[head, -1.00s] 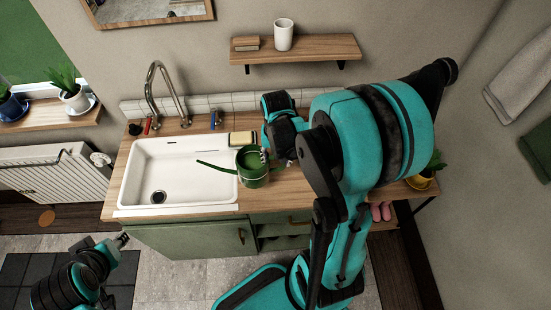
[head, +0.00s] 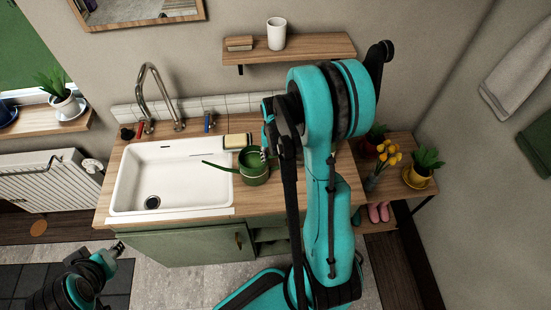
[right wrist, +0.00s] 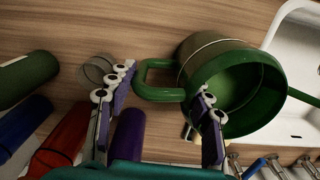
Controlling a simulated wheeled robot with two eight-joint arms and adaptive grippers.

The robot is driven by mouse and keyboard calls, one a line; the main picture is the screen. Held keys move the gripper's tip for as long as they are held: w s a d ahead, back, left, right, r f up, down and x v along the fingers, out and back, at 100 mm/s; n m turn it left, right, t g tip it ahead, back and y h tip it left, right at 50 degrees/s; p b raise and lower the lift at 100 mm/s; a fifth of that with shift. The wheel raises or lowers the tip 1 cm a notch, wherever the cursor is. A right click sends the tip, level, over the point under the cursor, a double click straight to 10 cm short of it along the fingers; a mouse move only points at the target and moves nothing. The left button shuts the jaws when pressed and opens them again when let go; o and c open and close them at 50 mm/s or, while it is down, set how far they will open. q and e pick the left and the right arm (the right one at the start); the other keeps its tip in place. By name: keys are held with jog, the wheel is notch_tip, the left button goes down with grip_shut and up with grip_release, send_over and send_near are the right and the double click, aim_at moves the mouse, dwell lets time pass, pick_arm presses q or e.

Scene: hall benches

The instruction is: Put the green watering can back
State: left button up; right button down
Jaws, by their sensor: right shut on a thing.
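The green watering can (head: 254,174) is at the wooden counter, just right of the white sink, with its thin spout pointing left over the sink's rim. My right gripper (head: 267,152) is at the can's right side, partly hidden by my own arm. In the right wrist view the can (right wrist: 232,92) shows its open top, and its loop handle lies between the fingers of my right gripper (right wrist: 164,84), which is shut on the can. I cannot tell whether the can touches the counter. My left gripper (head: 117,249) is low at the left, away from the can; its jaws are too small to read.
The white sink (head: 125,183) has a tall tap (head: 142,92) behind it. A sponge (head: 238,141) lies behind the can. Several coloured cylinders, one red (right wrist: 62,140), lie near the gripper. A wall shelf (head: 320,49) holds a white cup (head: 276,34). Potted plants (head: 425,160) stand at right.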

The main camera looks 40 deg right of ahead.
jog(key=shift+f, duration=0.2)
jog(key=c, duration=0.6)
grip_release()
jog(key=shift+c, duration=0.2)
jog(key=shift+r, duration=0.1)
